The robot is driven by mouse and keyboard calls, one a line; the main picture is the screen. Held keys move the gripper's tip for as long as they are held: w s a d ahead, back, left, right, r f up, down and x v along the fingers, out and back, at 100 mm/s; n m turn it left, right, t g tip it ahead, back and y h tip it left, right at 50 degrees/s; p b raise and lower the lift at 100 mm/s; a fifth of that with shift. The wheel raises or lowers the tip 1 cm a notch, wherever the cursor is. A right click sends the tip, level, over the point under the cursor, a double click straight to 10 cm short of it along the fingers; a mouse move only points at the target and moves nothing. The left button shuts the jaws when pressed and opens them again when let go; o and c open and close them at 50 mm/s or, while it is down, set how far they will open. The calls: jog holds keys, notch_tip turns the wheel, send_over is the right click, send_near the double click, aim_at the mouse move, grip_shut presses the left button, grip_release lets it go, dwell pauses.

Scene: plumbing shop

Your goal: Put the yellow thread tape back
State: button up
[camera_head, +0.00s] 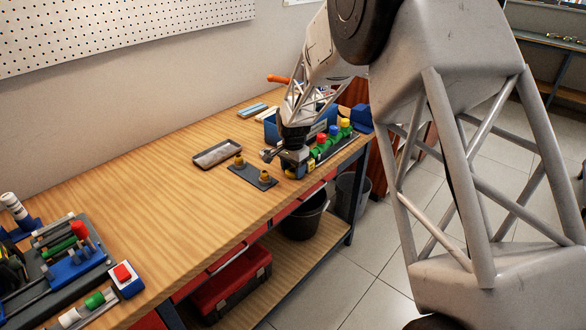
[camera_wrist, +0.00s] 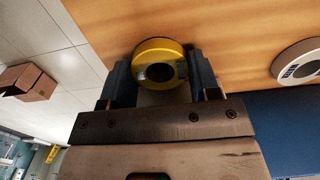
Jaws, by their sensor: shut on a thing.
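The yellow thread tape (camera_wrist: 158,65) is a round yellow roll with a dark hole in its middle, seen in the wrist view. My gripper (camera_wrist: 160,78) is shut on it, with one dark finger on each side of the roll. The wood bench top shows behind the tape. In the head view my gripper (camera_head: 293,160) is low at the far end of the bench, close to its front edge. The tape is hard to make out there, and I cannot tell whether it touches the bench. A white roll (camera_wrist: 298,63) lies to the right in the wrist view.
Valves with coloured caps (camera_head: 333,132) stand just right of my gripper, before a blue bin (camera_head: 271,127). A dark plate with brass fittings (camera_head: 252,176) and a grey tray (camera_head: 217,154) lie to the left. The middle of the bench (camera_head: 150,215) is clear.

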aim_at(293, 170)
jog(key=o, duration=0.9)
jog(key=shift+f, duration=0.1)
notch_tip(293, 170, up, 12)
dwell(0.3)
dwell(0.6)
jog(key=shift+r, duration=0.2)
